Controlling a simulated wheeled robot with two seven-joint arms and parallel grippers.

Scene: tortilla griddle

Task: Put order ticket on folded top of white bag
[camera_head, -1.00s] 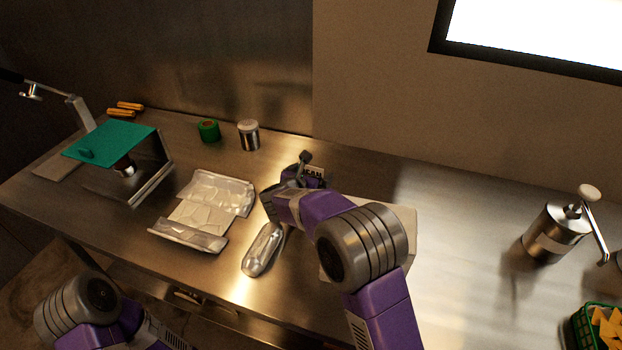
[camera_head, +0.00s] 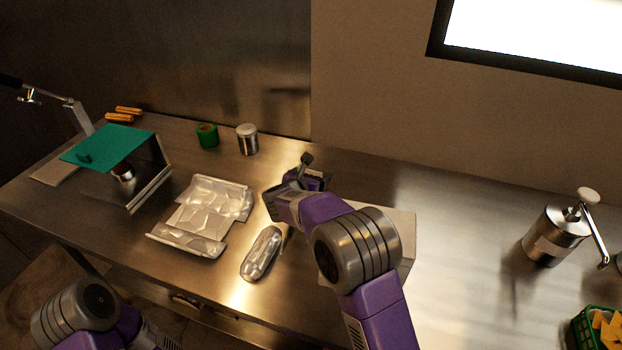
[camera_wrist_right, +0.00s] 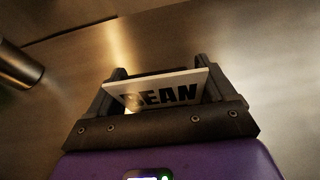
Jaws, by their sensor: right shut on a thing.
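The order ticket (camera_wrist_right: 163,92), a pale card with dark letters reading BEAN, is held between the two fingers of my right gripper (camera_wrist_right: 160,80) in the right wrist view. In the head view my right gripper (camera_head: 302,178) is above the back middle of the counter, and the ticket is hard to make out there. A pale, boxy thing (camera_head: 402,226), possibly the white bag, is on the counter and largely hidden behind my right arm; I cannot make out its folded top. My left arm is at the lower left, with its gripper out of view.
A foil-wrapped roll (camera_head: 261,254) and a creased foil sheet (camera_head: 205,212) lie on the steel counter. A green roll (camera_head: 207,135) and a metal shaker (camera_head: 247,139) stand at the back. A teal-topped press (camera_head: 110,147) is left; a crank-handled canister (camera_head: 552,235) and green basket (camera_head: 590,335) are right.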

